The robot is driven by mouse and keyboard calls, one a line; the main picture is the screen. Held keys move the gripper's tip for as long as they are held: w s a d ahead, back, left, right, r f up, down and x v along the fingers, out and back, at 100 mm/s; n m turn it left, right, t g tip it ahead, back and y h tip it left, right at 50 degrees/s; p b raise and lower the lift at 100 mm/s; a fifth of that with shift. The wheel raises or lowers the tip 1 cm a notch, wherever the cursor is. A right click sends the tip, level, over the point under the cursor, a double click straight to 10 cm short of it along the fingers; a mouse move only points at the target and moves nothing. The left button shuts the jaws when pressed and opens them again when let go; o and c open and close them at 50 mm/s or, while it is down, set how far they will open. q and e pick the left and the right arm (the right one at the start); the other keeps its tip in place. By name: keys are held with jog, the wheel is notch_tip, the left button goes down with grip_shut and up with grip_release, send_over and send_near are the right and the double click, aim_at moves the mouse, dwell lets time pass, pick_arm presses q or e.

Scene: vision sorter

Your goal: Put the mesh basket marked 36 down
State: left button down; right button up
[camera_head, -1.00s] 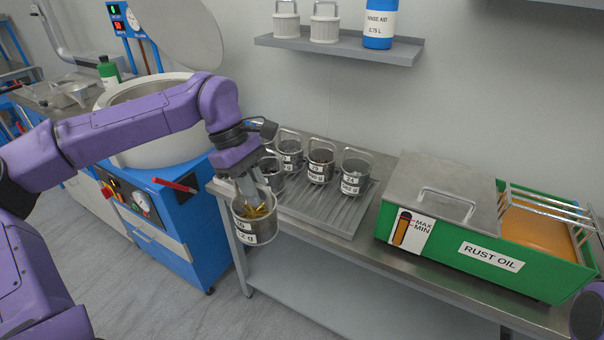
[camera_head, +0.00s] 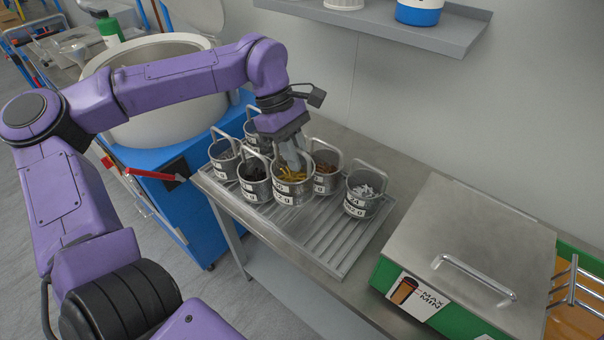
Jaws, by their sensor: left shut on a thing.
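My left gripper (camera_head: 291,150) points down and is shut on the mesh basket marked 36 (camera_head: 293,193), at its handle. The basket is a small upright metal pot with yellow pieces inside and a white label; the number is too small to read surely. My right gripper is out of view.
Close around it stand a basket of dark pieces (camera_head: 254,187), one of brown pieces (camera_head: 326,180) and one of silvery pieces (camera_head: 362,204). Two more are behind at left. The tray's front right is bare. A green rust oil tank (camera_head: 440,318) with a metal lid stands right.

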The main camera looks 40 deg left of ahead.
aim_at(293, 179)
pick_arm(q)
jog(key=s+f, duration=0.2)
jog(key=f, duration=0.1)
jog(key=shift+f, duration=0.25)
jog(key=f, duration=0.1)
jog(key=w+f, duration=0.1)
jog(key=f, duration=0.2)
jog(key=shift+w+p, duration=0.3)
jog(key=shift+p, duration=0.05)
jog(key=shift+s+r, duration=0.2)
jog(key=shift+s, duration=0.2)
jog(key=c, duration=1.1)
grip_release()
jog(key=shift+w+f, duration=0.15)
jog(key=shift+f, duration=0.05)
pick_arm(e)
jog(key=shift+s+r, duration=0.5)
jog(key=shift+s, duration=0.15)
pick_arm(q)
jog(key=shift+r, duration=0.1)
jog(key=shift+r, duration=0.3)
jog(key=b+v, duration=0.1)
jog(key=v, duration=1)
jog(key=shift+a+r, duration=0.1)
jog(key=shift+r, duration=0.2)
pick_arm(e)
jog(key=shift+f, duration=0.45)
